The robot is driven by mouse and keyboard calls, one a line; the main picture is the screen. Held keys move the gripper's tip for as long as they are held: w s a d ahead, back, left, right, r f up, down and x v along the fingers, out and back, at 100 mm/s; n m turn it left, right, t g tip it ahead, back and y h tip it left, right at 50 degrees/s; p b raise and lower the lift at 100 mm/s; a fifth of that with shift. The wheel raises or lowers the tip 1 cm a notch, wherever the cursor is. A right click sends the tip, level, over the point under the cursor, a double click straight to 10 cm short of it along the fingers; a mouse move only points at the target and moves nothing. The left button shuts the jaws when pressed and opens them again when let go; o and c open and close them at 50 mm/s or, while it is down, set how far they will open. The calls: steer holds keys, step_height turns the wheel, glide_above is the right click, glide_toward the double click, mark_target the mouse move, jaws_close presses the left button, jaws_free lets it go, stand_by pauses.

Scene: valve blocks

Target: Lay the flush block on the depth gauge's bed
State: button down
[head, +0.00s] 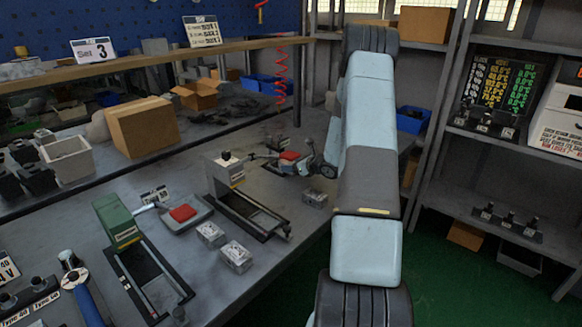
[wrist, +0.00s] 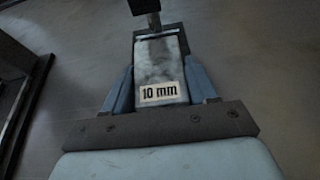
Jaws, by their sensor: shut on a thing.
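In the wrist view my gripper (wrist: 158,68) is shut on a grey metal block (wrist: 157,52) with a "10 mm" label. Its two blue fingers press the block's sides. I cannot tell from the label whether it is the flush block. A dark post shows at the block's far end; I cannot tell if they touch. In the head view two bench gauges with long dark frames stand on the table: a green-headed one (head: 119,222) and a pale-headed one (head: 226,172). I cannot tell which is the depth gauge.
Loose metal blocks (head: 236,256) lie between and beside the gauges. A red-topped pad (head: 183,213) sits between them, and another red-topped device (head: 289,156) is farther back. A cardboard box (head: 142,125) stands at the back. A dark frame edge (wrist: 22,115) shows left in the wrist view.

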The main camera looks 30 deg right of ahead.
steer(key=shift+f, duration=0.1)
steer(key=shift+c, duration=1.2)
jaws_free()
steer(key=v, duration=1.3)
steer(key=shift+s+d, duration=0.1)
steer(key=shift+s, duration=0.2)
